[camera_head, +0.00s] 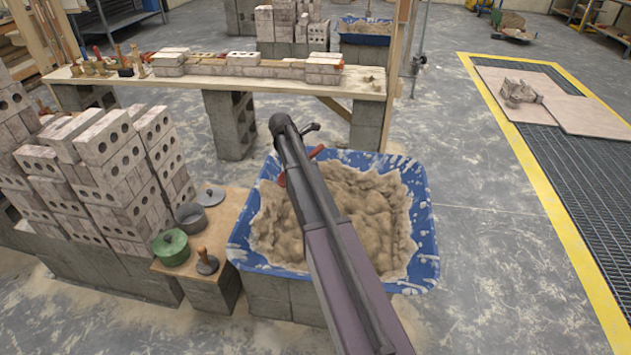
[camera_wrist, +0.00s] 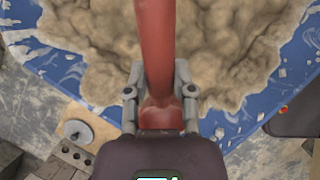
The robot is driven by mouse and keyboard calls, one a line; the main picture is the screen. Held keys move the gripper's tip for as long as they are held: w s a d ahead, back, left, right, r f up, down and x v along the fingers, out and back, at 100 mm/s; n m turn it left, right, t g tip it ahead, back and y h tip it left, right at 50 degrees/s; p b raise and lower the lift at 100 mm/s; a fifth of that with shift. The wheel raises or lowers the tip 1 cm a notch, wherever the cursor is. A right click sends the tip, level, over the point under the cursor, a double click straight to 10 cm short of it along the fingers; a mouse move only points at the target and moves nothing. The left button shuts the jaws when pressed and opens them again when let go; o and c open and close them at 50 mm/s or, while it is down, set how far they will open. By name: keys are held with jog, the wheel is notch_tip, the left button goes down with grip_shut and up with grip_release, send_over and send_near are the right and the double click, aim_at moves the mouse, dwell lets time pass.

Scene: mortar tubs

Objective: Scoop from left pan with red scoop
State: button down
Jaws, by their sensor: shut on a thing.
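A blue tub (camera_head: 430,226) full of tan mortar (camera_head: 375,212) stands on grey blocks in the middle of the head view. Its rim (camera_wrist: 75,75) and the mortar (camera_wrist: 225,45) also show in the wrist view. My gripper (camera_wrist: 161,92) is shut on the red scoop (camera_wrist: 155,45), whose shaft runs up out of the picture over the mortar. In the head view a small part of the red scoop (camera_head: 316,151) shows beside my arm, over the far left part of the tub. The scoop's far end is hidden, so I cannot tell whether it touches the mortar.
Brick stacks (camera_head: 110,165) stand further left. A plank bench (camera_head: 365,85) with bricks is behind.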

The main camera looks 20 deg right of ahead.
jog(key=d+f+n+t+b, duration=0.2)
jog(key=d+f+n+b, duration=0.1)
jog(key=f+n+b, duration=0.1)
jog(key=shift+d+f+b, duration=0.3)
jog(key=shift+f+b, duration=0.5)
jog(key=shift+f, duration=0.25)
jog(key=shift+s, duration=0.1)
jog(key=shift+f, duration=0.1)
